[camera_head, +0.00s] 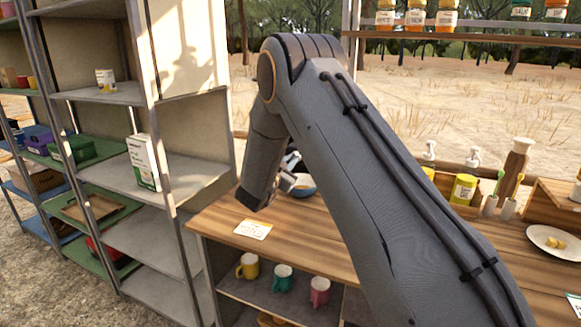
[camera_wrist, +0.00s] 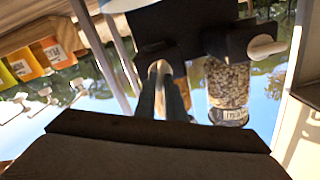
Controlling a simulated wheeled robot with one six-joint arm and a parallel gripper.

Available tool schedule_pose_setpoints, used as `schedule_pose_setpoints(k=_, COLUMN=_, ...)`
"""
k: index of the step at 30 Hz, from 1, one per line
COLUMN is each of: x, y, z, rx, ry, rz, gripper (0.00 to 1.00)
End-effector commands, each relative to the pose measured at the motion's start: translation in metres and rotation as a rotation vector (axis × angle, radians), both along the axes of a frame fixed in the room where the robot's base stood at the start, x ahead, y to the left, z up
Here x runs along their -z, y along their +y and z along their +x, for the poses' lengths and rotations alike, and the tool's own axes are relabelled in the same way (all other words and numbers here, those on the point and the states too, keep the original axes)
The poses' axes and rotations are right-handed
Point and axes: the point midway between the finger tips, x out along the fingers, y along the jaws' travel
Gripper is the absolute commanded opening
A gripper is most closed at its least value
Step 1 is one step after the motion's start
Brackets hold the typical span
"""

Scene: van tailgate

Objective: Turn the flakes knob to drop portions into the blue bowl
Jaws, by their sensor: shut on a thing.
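The blue bowl (camera_head: 304,190) stands on the wooden counter, partly hidden behind my arm in the head view. My gripper (camera_wrist: 163,76) is shut on a pale knob (camera_wrist: 159,67) on a dark dispenser body (camera_wrist: 185,25) in the wrist view. The fingers hide most of this knob and much of the container behind it. A clear container (camera_wrist: 228,85) of brown and pale pieces is to the right, with a second pale knob (camera_wrist: 265,47) beside it. I cannot read which container is labelled flakes. In the head view my arm hides the dispenser.
A white card (camera_head: 253,230) lies on the counter left of the bowl. Mugs (camera_head: 283,278) stand on the shelf below. Yellow canister (camera_head: 464,189), pump bottles and a plate (camera_head: 556,243) are at right. Tall shelving (camera_head: 180,170) stands close at left.

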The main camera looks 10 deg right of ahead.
Motion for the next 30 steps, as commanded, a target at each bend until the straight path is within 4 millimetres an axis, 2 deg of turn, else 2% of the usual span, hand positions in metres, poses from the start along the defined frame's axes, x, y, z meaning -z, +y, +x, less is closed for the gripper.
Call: schedule_pose_setpoints(k=30, x=0.0060, y=-0.0016, z=-0.0005, rx=-0.002, ry=-0.549, rz=0.754, gripper=0.00)
